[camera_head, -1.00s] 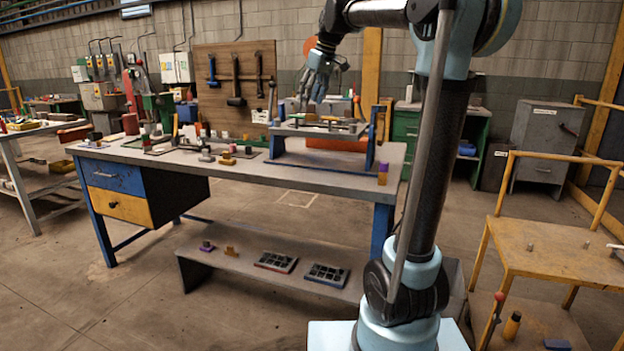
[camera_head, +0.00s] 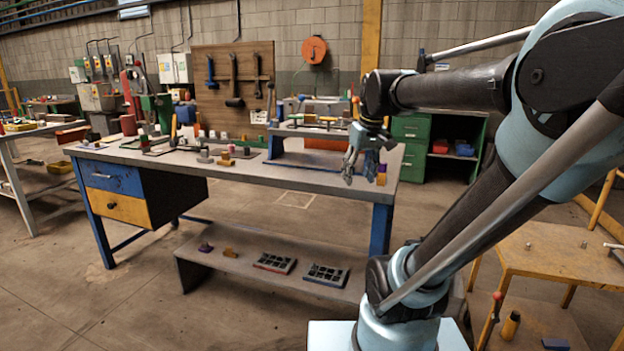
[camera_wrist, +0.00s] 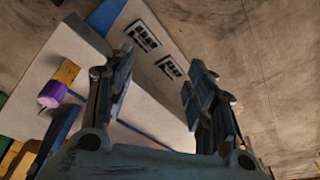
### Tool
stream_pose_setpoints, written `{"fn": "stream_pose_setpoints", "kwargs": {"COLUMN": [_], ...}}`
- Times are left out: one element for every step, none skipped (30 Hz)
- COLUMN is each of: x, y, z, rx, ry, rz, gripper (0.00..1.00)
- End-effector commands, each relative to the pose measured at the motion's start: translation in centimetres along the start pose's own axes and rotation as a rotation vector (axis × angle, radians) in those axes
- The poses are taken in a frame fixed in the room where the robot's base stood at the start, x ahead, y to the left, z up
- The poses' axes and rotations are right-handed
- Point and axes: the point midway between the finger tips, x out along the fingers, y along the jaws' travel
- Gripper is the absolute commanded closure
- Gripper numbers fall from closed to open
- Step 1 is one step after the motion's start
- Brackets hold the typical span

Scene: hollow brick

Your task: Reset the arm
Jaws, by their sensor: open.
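My gripper (camera_head: 360,178) hangs fingers down in front of the right end of the workbench (camera_head: 240,172) in the head view. In the wrist view my gripper (camera_wrist: 160,85) shows its two fingers spread apart, with nothing between them but the lower shelf and floor beyond. My arm folds out to the right in the head view and reaches back left to the gripper. A small purple and orange piece (camera_head: 381,175) stands on the bench's right end, beside the gripper. It also shows at the left of the wrist view (camera_wrist: 52,94).
A low shelf (camera_head: 225,262) below the bench holds two dark trays (camera_head: 326,273) (camera_head: 275,262) and small purple and yellow pieces. A yellow table (camera_head: 560,262) stands at the right, partly behind my arm. Open floor (camera_head: 100,300) lies at the front left.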

Motion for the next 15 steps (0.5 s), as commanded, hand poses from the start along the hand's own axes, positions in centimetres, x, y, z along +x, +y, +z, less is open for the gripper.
{"fn": "stream_pose_setpoints", "kwargs": {"x": [1.3, 2.0, 3.0, 3.8, 4.5, 5.6, 6.4, 7.2, 8.2, 9.0, 9.7, 10.6, 11.2, 11.8, 12.4], "y": [0.1, 0.2, 0.3, 0.3, 0.4, 0.4, 0.5, 0.5, 0.5, 0.5, 0.5, 0.5, 0.5, 0.5, 0.4], "z": [2.2, 3.4, 4.9, 6.1, 7.2, 8.7, 9.8, 10.9, 12.3, 13.4, 14.3, 15.5, 16.2, 16.9, 17.8], "rx": [0.031, 0.049, 0.073, 0.091, 0.109, 0.134, 0.153, 0.171, 0.193, 0.21, 0.226, 0.247, 0.259, 0.271, 0.286], "ry": [-0.006, -0.01, -0.015, -0.018, -0.022, -0.026, -0.029, -0.032, -0.036, -0.039, -0.041, -0.045, -0.047, -0.049, -0.051], "rz": [0.009, 0.015, 0.023, 0.028, 0.034, 0.042, 0.047, 0.053, 0.061, 0.067, 0.072, 0.078, 0.082, 0.086, 0.091], "gripper": [0.5, 0.5, 0.5, 0.5, 0.5, 0.5, 0.5, 0.5, 0.5, 0.5, 0.5, 0.5, 0.5, 0.5, 0.5]}}
